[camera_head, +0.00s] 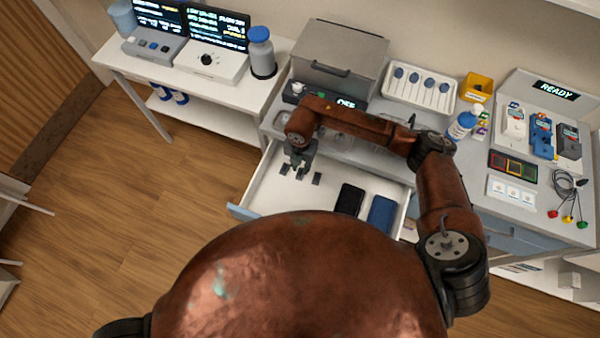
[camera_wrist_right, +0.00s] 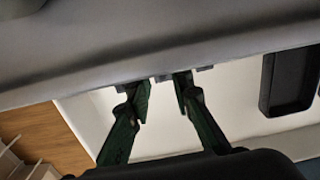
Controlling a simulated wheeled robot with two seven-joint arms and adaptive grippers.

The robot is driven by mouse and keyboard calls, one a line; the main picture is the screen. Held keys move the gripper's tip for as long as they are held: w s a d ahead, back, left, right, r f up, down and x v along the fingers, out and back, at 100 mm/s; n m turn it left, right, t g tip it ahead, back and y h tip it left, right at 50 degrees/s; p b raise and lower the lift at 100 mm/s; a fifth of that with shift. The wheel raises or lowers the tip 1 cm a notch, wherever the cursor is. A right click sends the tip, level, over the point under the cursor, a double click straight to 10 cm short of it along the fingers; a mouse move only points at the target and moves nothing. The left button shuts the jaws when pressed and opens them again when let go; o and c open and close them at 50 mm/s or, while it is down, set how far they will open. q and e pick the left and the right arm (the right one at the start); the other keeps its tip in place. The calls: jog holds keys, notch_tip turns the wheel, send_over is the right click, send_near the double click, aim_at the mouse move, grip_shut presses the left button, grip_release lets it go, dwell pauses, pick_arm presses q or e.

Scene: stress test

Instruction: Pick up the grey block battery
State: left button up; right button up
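Several small dark grey blocks lie in the open white drawer: one left (camera_head: 284,169), one in the middle (camera_head: 300,174) and one right (camera_head: 317,179). I cannot tell which is the grey block battery. My right gripper (camera_head: 300,156) hangs over the drawer, just above these blocks. In the right wrist view, the right gripper (camera_wrist_right: 164,92) has its green fingers apart with nothing between them. Small grey blocks, including one at the right (camera_wrist_right: 205,68), show past the fingertips, partly cut off by a grey edge. My left gripper is not in view.
The open drawer (camera_head: 252,198) also holds a black tray (camera_head: 349,199) and a blue one (camera_head: 382,212). The grey counter edge overhangs the drawer's back. A charger with a grey module (camera_head: 569,140) stands at right, beside cables (camera_head: 566,190).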

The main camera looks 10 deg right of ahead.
aim_at(300, 173)
jog(key=shift+f, duration=1.25)
grip_shut()
jog(key=shift+r, duration=0.15)
